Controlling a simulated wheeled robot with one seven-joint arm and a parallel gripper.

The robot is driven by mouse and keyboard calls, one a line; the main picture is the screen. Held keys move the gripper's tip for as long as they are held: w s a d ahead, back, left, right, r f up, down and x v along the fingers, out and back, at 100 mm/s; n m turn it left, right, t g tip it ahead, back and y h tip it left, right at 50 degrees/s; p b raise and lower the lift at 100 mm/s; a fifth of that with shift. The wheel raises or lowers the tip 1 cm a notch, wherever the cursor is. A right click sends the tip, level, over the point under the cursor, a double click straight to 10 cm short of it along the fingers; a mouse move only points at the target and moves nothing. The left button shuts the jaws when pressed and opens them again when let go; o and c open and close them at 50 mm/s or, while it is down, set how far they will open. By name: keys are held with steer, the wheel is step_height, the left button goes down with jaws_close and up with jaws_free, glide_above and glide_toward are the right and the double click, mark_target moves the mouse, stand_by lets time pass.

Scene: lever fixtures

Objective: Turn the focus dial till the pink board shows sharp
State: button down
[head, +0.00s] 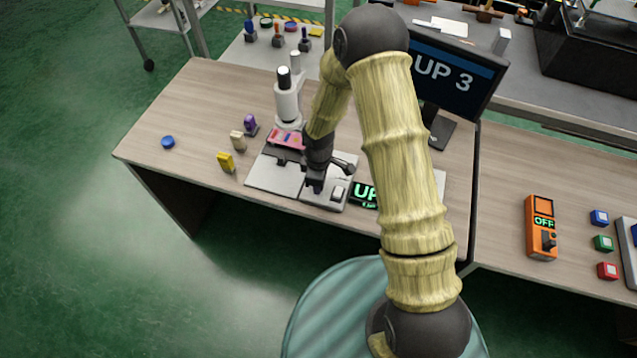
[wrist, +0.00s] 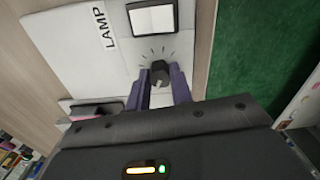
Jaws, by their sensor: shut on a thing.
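The focus dial (wrist: 160,72) is a small dark knob with tick marks around it on a pale panel. My gripper (wrist: 161,80) is shut on it, one finger on each side; in the head view my gripper (head: 316,186) reaches down to the panel (head: 322,203) and hides the dial. The pink board (head: 287,138) lies under the white microscope (head: 288,100), partly behind my wrist. A small green-lettered display (head: 364,194) shows "UP", the rest hidden.
A white lamp switch (wrist: 153,19) sits beside the dial, with a "LAMP" label. Purple (head: 250,125), beige (head: 238,141) and yellow (head: 226,161) pieces and a blue disc (head: 168,142) stand on the table's left. An orange box (head: 541,228) reading "OFF" is at the right.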

steer(key=m+b, duration=0.1)
steer(key=m, duration=0.3)
steer(key=shift+w+m, duration=0.1)
steer(key=shift+m, duration=0.2)
steer(key=m, duration=0.3)
steer(key=shift+m+b, duration=0.3)
steer(key=shift+b, duration=0.05)
steer(key=m, duration=0.3)
steer(key=shift+m, duration=0.3)
steer(key=m, duration=0.4)
steer(key=c, duration=1.2)
jaws_free()
steer(key=shift+c, duration=0.2)
